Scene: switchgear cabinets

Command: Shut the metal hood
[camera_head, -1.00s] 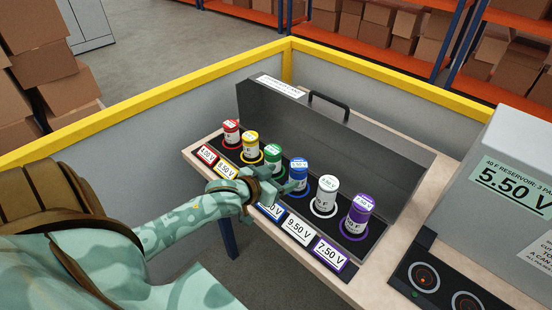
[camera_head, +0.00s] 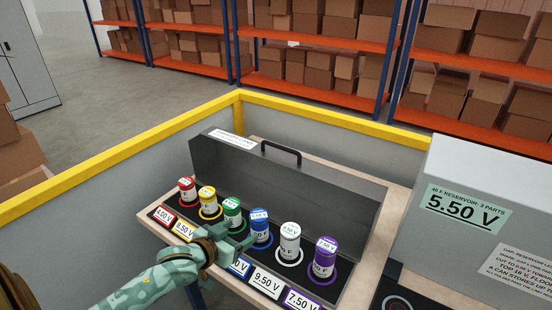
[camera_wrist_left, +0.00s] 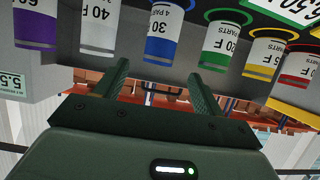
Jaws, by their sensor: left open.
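The metal hood (camera_head: 285,183) is a long dark grey cover standing open behind a row of coloured cylinders in the head view. Its black handle (camera_head: 282,149) is on the top edge, and a white label is on its far left. My left gripper (camera_head: 245,239) is open and empty in front of the row, by the green cylinder (camera_head: 232,213) and the blue cylinder (camera_head: 261,230). It hides part of the label plates there. In the upside-down left wrist view, the two fingers (camera_wrist_left: 160,75) are spread apart, pointing toward the blue cylinder. My right gripper is out of view.
Red (camera_head: 187,189), yellow (camera_head: 207,202), white (camera_head: 290,242) and purple (camera_head: 324,258) cylinders stand in the same row, in coloured rings. A grey box labelled 5.50 V (camera_head: 420,238) stands to the right. A yellow-topped barrier (camera_head: 110,155) runs behind the table.

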